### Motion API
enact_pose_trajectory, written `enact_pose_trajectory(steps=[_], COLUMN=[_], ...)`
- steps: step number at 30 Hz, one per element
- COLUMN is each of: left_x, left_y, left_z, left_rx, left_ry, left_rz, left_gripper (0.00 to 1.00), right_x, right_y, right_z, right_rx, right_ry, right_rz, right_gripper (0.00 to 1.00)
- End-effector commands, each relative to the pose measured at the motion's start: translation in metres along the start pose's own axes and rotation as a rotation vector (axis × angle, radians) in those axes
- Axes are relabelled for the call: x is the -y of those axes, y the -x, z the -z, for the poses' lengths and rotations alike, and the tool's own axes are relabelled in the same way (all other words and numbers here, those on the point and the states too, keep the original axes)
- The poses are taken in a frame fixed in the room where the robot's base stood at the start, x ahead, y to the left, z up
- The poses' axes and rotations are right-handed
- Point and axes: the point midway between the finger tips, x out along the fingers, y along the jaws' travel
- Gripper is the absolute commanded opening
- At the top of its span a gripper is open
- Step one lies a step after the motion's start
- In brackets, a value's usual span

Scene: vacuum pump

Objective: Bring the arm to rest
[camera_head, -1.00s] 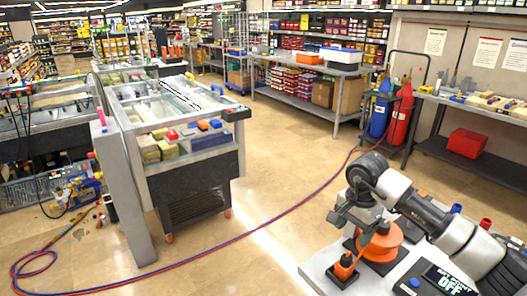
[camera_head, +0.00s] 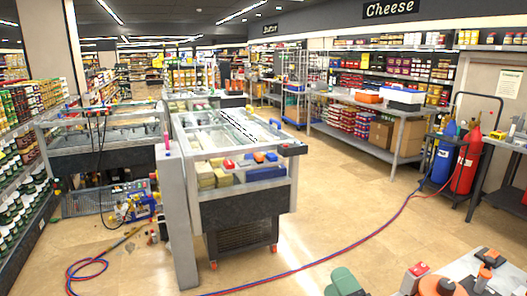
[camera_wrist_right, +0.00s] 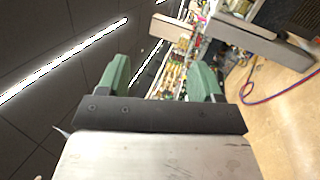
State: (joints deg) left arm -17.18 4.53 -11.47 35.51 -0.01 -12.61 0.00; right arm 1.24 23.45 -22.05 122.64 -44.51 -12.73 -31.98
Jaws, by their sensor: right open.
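My right gripper (camera_head: 345,283) shows at the bottom edge of the head view, as a green and dark shape cut off by the frame. In the right wrist view the right gripper (camera_wrist_right: 160,74) has its two green fingers wide apart, with nothing between them. The wrist view is rolled, with ceiling on the left and floor on the right. The rest of the right arm is mostly out of the head view. My left gripper is in neither view.
A small table (camera_head: 468,268) with red and orange items stands at bottom right. A glass-topped freezer (camera_head: 240,208) stands mid-left. Red and blue hoses (camera_head: 355,240) cross the floor to a blue cylinder (camera_head: 444,152) and a red cylinder (camera_head: 466,160). Open floor (camera_head: 335,200) lies between.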

Motion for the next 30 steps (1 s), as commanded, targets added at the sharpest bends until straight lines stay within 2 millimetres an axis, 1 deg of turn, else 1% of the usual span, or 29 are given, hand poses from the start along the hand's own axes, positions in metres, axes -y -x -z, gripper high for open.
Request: enact_pose_trajectory(steps=[1,2,4,5,6,8,9,11,12,14,15,17,18,24,26,30], left_x=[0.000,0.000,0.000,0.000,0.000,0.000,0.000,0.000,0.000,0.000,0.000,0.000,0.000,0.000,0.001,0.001], left_y=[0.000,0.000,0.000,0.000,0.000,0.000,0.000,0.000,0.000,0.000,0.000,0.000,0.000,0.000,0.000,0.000], left_z=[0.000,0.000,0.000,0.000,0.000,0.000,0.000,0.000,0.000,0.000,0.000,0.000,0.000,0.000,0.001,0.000], left_rx=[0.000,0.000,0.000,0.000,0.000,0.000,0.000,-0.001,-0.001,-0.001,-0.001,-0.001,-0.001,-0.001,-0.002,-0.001], left_ry=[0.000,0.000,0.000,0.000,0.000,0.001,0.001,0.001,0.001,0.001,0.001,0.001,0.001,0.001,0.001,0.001], left_rz=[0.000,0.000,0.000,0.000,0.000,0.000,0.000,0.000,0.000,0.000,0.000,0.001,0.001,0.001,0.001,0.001], left_gripper=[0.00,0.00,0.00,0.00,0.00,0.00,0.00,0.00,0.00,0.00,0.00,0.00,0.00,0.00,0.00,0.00], right_x=[0.015,0.024,0.048,0.059,0.072,0.090,0.099,0.109,0.115,0.120,0.122,0.125,0.125,0.119,0.140,0.178], right_y=[0.016,0.026,0.054,0.068,0.087,0.117,0.136,0.161,0.177,0.199,0.213,0.232,0.245,0.302,0.298,0.301], right_z=[-0.010,-0.017,-0.028,-0.030,-0.032,-0.030,-0.027,-0.022,-0.017,-0.009,-0.004,0.004,0.010,0.040,0.038,0.040], right_rx=[0.113,0.183,0.349,0.420,0.513,0.642,0.719,0.822,0.883,0.966,1.019,1.091,1.140,1.359,1.351,1.356], right_ry=[-0.153,-0.243,-0.449,-0.535,-0.642,-0.785,-0.865,-0.965,-1.021,-1.094,-1.136,-1.193,-1.227,-1.360,-1.349,-1.340], right_rz=[0.086,0.139,0.268,0.326,0.402,0.511,0.576,0.664,0.719,0.792,0.841,0.907,0.951,1.161,1.157,1.169], right_gripper=[0.66,0.66,0.66,0.66,0.66,0.66,0.66,0.66,0.66,0.66,0.66,0.66,0.66,0.66,0.66,0.66])
